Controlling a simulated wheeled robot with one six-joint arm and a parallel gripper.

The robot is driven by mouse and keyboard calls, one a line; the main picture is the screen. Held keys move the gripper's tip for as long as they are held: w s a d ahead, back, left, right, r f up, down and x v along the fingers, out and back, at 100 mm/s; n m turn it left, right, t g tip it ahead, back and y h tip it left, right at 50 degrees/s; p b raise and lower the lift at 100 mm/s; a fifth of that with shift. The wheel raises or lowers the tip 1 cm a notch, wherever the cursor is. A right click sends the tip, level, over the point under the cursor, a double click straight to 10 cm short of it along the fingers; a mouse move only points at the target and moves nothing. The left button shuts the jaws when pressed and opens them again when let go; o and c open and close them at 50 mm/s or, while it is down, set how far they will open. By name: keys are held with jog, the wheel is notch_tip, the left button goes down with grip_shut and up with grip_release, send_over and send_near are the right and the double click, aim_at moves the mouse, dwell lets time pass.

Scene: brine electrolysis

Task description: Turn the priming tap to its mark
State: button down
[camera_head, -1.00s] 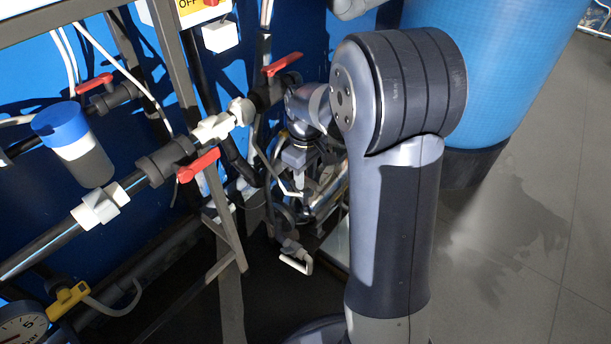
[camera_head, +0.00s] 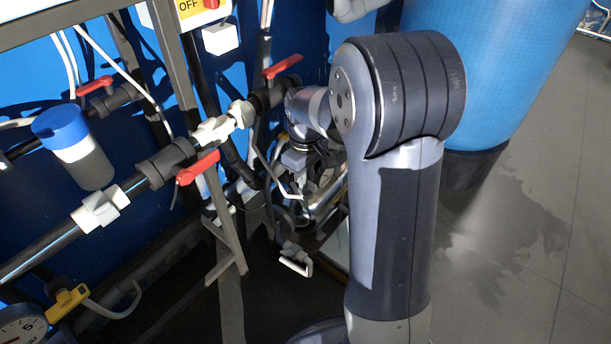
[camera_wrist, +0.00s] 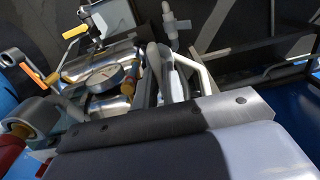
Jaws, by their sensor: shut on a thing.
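My gripper (camera_wrist: 158,75) is shut, its two grey fingers close together in the wrist view. A white bent handle (camera_wrist: 195,66) lies right at the fingertips and looks like the priming tap's lever. The grip itself is partly hidden by the fingers. In the head view my gripper (camera_head: 301,180) points down among the pipes behind my arm, and a thin white lever (camera_head: 287,189) shows beside it. I cannot make out the tap's mark in either view.
Red-handled valves (camera_head: 198,167) and a steel frame crowd the left. A blue tank (camera_head: 510,70) stands at right; the floor before it is clear.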

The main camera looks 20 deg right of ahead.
jog(key=shift+r+m, duration=0.1)
jog(key=shift+m, duration=0.2)
jog(key=m+p, duration=0.3)
jog(key=shift+r+m, duration=0.1)
jog(key=shift+m, duration=0.3)
jog(key=m+p, duration=0.2)
jog(key=m, duration=0.4)
jog(key=shift+p, duration=0.3)
jog(key=m+p, duration=0.1)
jog(key=m, duration=0.2)
jog(key=shift+m, duration=0.4)
jog(key=shift+m+p, duration=0.35)
jog(key=shift+m, duration=1.35)
jog(key=c, duration=1.5)
grip_release()
jog(key=shift+f, duration=0.2)
jog(key=shift+r, duration=0.1)
